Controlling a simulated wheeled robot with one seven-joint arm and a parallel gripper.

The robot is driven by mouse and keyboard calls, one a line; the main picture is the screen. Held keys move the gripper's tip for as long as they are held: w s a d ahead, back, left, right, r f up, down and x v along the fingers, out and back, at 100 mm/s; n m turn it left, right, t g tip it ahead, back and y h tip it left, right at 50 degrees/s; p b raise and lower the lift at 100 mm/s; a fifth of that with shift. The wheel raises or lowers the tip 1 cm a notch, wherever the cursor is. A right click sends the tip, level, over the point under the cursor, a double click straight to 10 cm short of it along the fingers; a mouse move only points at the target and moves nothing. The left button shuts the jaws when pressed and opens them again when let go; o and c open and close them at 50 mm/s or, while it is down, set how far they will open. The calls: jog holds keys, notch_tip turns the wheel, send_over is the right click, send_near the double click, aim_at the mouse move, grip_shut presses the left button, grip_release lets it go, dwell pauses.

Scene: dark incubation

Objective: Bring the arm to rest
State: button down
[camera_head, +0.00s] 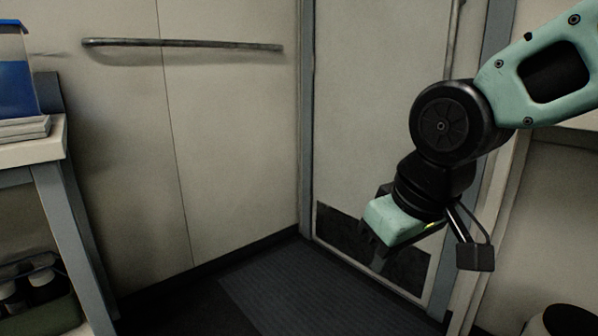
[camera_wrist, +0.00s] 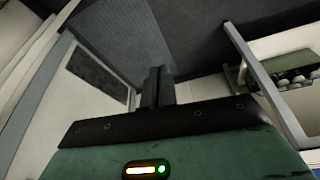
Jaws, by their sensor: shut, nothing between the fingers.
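My arm reaches in from the right in the head view, bent at a black joint, with its wrist pointing down. My gripper (camera_head: 379,262) hangs in the air in front of the door (camera_head: 375,110), above the dark floor mat (camera_head: 290,290). Only a small part of its dark fingers shows below the green housing there. In the wrist view the two dark fingers (camera_wrist: 157,88) stand close together, shut, with nothing between them. The gripper touches nothing that I can see.
A table (camera_head: 35,152) stands at the left, bearing a blue container (camera_head: 14,80). A metal rail (camera_head: 185,43) runs along the wall. The floor between table and door is clear.

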jog(key=s+d+f+n+g+h, duration=0.1)
jog(key=s+f+g, duration=0.1)
jog(key=s+f, duration=0.35)
jog(key=s+d+f+g, duration=0.1)
jog(key=s+f, duration=0.2)
jog(key=s, duration=0.5)
notch_tip(320, 180, up, 33)
jog(key=p, duration=3.3)
jog(key=shift+s+d+g+p, duration=0.3)
jog(key=shift+s, duration=0.15)
